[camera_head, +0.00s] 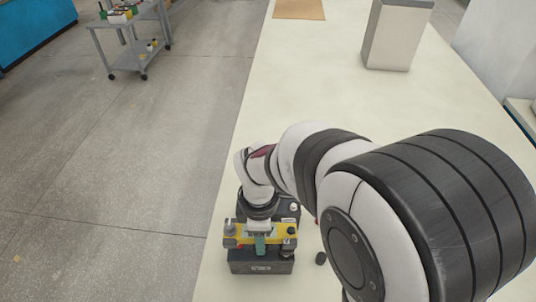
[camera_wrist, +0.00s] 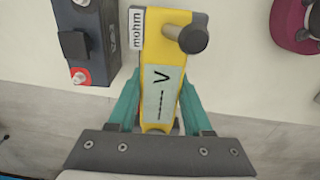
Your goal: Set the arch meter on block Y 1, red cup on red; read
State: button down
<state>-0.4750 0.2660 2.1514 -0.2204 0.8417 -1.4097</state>
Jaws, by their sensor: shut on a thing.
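The yellow arch meter (camera_wrist: 152,45) is held between the two teal fingers of my gripper (camera_wrist: 160,104). In the wrist view its face carries a "mohm" tag, a grey round knob and a pale display (camera_wrist: 161,93) with a V-like mark and dashes. In the head view the meter (camera_head: 244,238) lies crosswise over a dark battery block (camera_head: 260,267) at the table's near left edge, with my gripper (camera_head: 260,246) on it. I cannot tell whether the cups touch the terminals. The cup colours are unclear.
In the wrist view a dark block (camera_wrist: 84,40) with a red-ringed terminal stands left of the meter; its label is hard to read. A maroon and black round part (camera_wrist: 296,22) is at upper right. A small black cap (camera_head: 320,258) lies on the table. A grey box (camera_head: 393,40) stands far back.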

jog(key=shift+f, duration=1.15)
dwell(0.5)
jog(key=shift+c, duration=1.2)
grip_release()
notch_tip(320, 180, up, 16)
jog(key=shift+f, duration=0.15)
jog(key=s+d+f+m+y, duration=0.1)
jog(key=s+d+m, duration=0.4)
jog(key=m, duration=0.7)
jog(key=s+d+f+m, duration=0.3)
jog(key=s+d+m, duration=0.3)
jog(key=s+m, duration=0.4)
jog(key=m, duration=0.2)
jog(key=shift+s+f+m+y, duration=0.15)
jog(key=shift+m+y, duration=0.15)
jog(key=shift+y, duration=0.1)
